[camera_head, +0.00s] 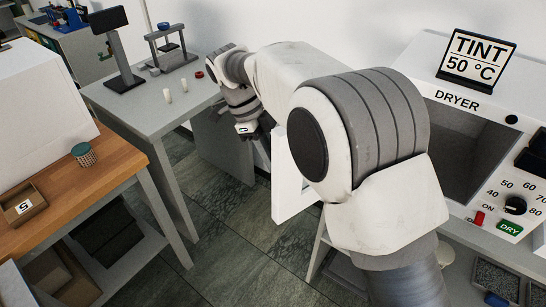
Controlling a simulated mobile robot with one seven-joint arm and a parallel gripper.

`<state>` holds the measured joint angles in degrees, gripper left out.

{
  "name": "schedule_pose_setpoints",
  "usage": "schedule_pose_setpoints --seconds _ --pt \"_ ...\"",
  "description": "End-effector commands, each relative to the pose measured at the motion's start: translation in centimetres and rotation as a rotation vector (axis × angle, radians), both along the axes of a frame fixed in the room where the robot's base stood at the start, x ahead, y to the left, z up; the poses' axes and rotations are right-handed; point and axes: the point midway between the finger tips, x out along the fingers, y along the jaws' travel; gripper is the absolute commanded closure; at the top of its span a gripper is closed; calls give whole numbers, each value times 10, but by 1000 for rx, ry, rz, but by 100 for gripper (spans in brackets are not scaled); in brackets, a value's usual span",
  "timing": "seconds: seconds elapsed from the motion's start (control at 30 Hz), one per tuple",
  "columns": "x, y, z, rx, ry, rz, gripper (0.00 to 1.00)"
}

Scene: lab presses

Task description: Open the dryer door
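The dryer (425,88) stands at the right, labelled DRYER, with a dark recessed front opening (458,150). A white framed panel (292,205), which looks like its door, stands out to the left of the dryer, angled away from the front. My arm crosses in front and hides the panel's right part and the side where it would join the dryer. My gripper (262,140) is just left of the panel's upper edge, pointing down. Its fingertips are small, dark and partly hidden, so I cannot tell whether they touch the panel or are open or shut.
A dryer control panel (488,211) has a temperature knob, a red switch and a green DRY label. A TINT 50 °C sign (475,57) stands on top. A grey table (140,107) and a wooden bench (90,190) stand left. Tiled floor (235,240) lies clear between.

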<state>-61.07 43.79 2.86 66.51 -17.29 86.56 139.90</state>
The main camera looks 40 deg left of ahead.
Motion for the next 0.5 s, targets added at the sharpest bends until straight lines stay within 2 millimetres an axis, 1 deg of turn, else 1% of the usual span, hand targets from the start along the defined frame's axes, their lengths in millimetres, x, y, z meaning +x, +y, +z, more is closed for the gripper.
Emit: schedule_pose_setpoints --seconds 0.03,0.13,0.17,0.2,0.3,0.5 --pt "3 -2 1 -3 -5 -3 100" --pt "4 -2 1 -2 -6 -3 100" --pt "4 -2 1 -2 -6 -3 77" --pt "4 -2 1 -2 -6 -3 70" --pt "3 -2 1 -3 -4 -3 53" --pt "2 -1 0 -2 -3 -2 53"
